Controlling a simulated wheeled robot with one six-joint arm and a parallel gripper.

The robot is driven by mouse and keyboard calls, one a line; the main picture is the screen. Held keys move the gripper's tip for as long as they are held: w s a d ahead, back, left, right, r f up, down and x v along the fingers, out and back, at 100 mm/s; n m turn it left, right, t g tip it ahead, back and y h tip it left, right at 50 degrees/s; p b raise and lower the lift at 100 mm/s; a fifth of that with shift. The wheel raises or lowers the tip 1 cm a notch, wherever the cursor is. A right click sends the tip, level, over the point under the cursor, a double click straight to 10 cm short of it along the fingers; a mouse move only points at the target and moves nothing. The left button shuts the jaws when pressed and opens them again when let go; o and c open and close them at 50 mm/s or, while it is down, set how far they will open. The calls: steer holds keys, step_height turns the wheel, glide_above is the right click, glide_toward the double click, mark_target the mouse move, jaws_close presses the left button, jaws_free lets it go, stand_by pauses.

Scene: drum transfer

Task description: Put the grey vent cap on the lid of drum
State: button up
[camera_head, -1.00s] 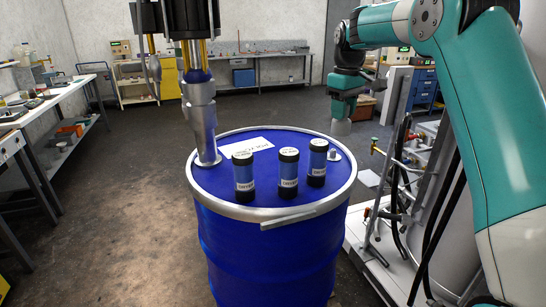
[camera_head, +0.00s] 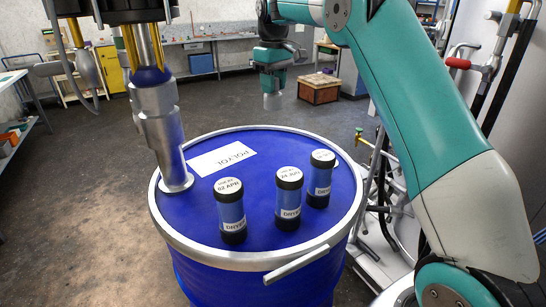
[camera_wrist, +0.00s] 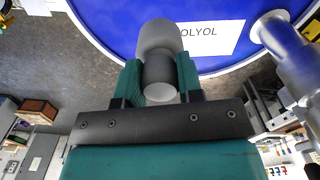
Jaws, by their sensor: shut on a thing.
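The grey vent cap (camera_wrist: 157,38) is held between the two teal fingers of my gripper (camera_wrist: 159,72) in the wrist view. Its wide light-grey part sticks out past the fingertips. In the head view, the cap (camera_head: 272,102) hangs below my gripper (camera_head: 271,83), beyond the drum and above floor level, apart from the lid. The blue drum (camera_head: 250,283) stands upright in front, with its lid (camera_head: 262,160) ringed by a silver band. The lid bears a white POLYOL label (camera_head: 220,158), which also shows partly in the wrist view (camera_wrist: 210,38).
Three blue-and-black DRIER cylinders (camera_head: 230,210), (camera_head: 289,198), (camera_head: 320,178) stand on the lid's front and right. A silver pump tube (camera_head: 160,135) stands on its left. A clamp lever (camera_head: 297,264) juts from the front rim. Pipework (camera_head: 380,165) is close on the right.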

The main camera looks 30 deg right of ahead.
step_height(320, 180, down, 17)
steer(key=p, duration=0.3)
steer(key=shift+s+f, duration=0.1)
steer(key=shift+f, duration=0.05)
steer(key=shift+f, duration=0.15)
steer(key=o, duration=0.9)
steer(key=shift+o, duration=0.2)
